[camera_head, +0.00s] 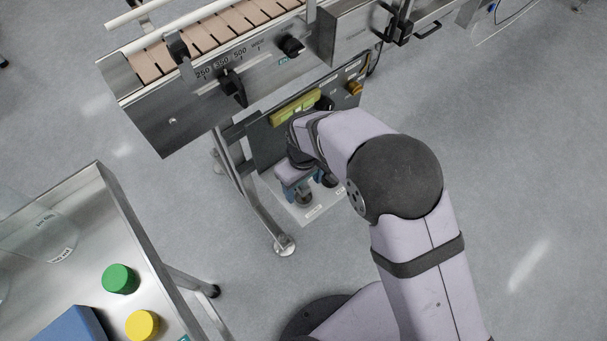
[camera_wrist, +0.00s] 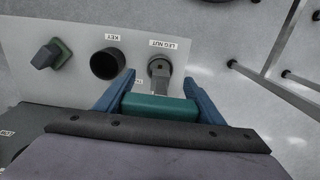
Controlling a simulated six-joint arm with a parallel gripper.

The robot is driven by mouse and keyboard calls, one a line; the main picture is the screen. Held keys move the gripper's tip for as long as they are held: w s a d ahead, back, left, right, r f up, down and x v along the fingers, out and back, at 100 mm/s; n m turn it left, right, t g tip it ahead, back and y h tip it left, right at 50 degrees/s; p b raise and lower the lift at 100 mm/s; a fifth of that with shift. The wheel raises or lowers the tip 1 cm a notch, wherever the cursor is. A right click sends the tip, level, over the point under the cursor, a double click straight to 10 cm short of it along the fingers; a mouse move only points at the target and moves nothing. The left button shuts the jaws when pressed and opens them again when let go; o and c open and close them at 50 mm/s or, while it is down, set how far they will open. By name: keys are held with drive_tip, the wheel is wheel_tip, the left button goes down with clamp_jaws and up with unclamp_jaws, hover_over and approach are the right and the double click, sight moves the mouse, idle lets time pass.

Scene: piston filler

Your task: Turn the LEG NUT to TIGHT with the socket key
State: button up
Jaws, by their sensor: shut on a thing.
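My gripper (camera_wrist: 158,95) has its blue fingers closed on the two ends of the teal handle of the socket key (camera_wrist: 160,107) in the wrist view. A grey shank runs from the handle to a round grey end at the LEG NUT label (camera_wrist: 168,44). The nut itself is hidden under or behind that end, and I cannot tell how fully the key sits on it. The empty dark round holder labelled KEY (camera_wrist: 107,63) is to the left. In the head view my gripper (camera_head: 304,187) is low over the white plate (camera_head: 307,213), partly hidden by my arm.
A dark knob on a green base (camera_wrist: 52,54) stands left of the holder. In the head view, the filler's dark panel (camera_head: 267,142) and metal leg (camera_head: 262,209) are close to my gripper. A steel table (camera_head: 132,215) with green and yellow caps is lower left.

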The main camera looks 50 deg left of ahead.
drive_tip(key=shift+f+b, duration=2.8)
drive_tip(key=shift+b, duration=0.15)
drive_tip(key=shift+m+b, duration=1.3)
drive_tip(key=shift+m, duration=0.7)
drive_tip(key=shift+r+m+p, duration=0.25)
drive_tip(key=shift+m+p, duration=0.05)
drive_tip(key=shift+p, duration=0.15)
drive_tip(key=shift+m+p, duration=1.35)
drive_tip(key=shift+m, duration=0.65)
drive_tip(key=m+p, duration=0.2)
drive_tip(key=m, duration=0.2)
drive_tip(key=shift+f+m+p, duration=0.1)
drive_tip(key=shift+m+p, duration=0.5)
drive_tip(key=shift+m, duration=0.9)
drive_tip(key=shift+r, duration=0.25)
drive_tip(key=shift+r+p, duration=2.15)
drive_tip(key=shift+r, duration=0.1)
